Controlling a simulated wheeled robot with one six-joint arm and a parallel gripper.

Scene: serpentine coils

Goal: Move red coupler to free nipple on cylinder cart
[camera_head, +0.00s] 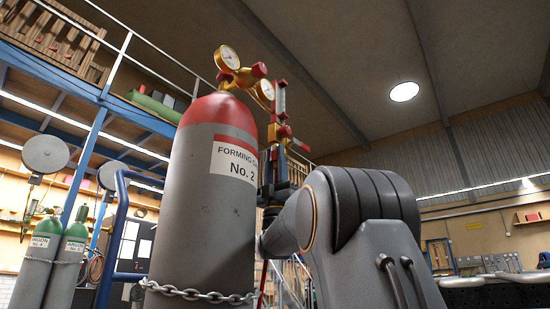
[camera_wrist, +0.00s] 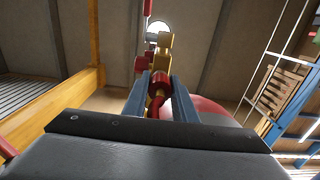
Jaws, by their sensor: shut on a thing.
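The grey cylinder (camera_head: 205,190) with a red shoulder and a "FORMING GAS No. 2" label stands upright at the centre left of the head view. A brass regulator (camera_head: 240,77) with two gauges sits on top. Its flowmeter tube (camera_head: 280,98) has red and brass fittings. My gripper (camera_wrist: 160,86) is shut on the red coupler (camera_wrist: 158,88), between its two blue-grey fingers. The coupler lines up with a brass fitting (camera_wrist: 163,62) just beyond it; I cannot tell whether they are joined. In the head view the gripper is partly hidden by the cylinder. I cannot make out a free nipple.
A chain (camera_head: 200,294) wraps the cylinder, and a blue cart rail (camera_head: 118,220) stands at its left. Two argon cylinders (camera_head: 68,262) are farther left. The cylinder's red shoulder (camera_wrist: 210,108) is close to the right finger in the wrist view.

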